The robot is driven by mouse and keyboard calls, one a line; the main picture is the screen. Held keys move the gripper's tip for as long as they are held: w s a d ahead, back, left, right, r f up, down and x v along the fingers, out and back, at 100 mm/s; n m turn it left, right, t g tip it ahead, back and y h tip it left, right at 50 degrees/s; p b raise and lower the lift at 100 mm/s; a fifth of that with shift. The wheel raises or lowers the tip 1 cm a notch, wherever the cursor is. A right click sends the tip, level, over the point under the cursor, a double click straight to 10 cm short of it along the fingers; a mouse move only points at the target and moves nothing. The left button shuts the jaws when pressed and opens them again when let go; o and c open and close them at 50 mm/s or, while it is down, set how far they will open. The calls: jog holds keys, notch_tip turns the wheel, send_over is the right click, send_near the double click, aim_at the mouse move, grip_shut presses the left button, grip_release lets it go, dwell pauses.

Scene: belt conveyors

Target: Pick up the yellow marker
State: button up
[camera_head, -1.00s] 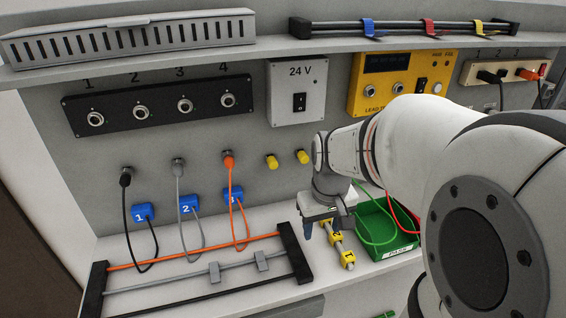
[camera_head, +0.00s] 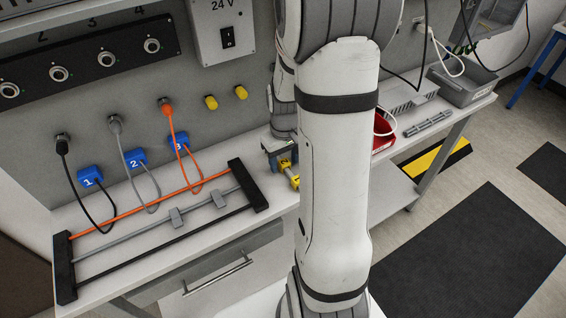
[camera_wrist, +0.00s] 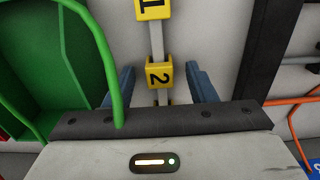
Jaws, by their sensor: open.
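Yellow markers sit on a pale rod on the bench. In the wrist view, a yellow marker numbered 2 (camera_wrist: 159,73) lies between the fingers of my gripper (camera_wrist: 160,88), with a gap at each side. Another yellow marker numbered 1 (camera_wrist: 154,9) is farther up the rod, beyond the fingertips. In the head view, my gripper (camera_head: 279,146) is low over the rod, and a yellow marker (camera_head: 286,163) shows just below it. My arm hides part of the rod there. My gripper is open and holds nothing.
A green bin (camera_wrist: 50,55) with a green cable stands close left of my gripper in the wrist view. The rack's black end (camera_wrist: 276,45) is to the right. In the head view, blue tags (camera_head: 135,157) hang on cables. A red bin (camera_head: 383,131) shows beyond my arm.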

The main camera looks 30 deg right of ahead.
jog(key=shift+f, duration=0.35)
jog(key=shift+c, duration=0.3)
jog(key=c, duration=1)
jog(key=shift+r, duration=0.1)
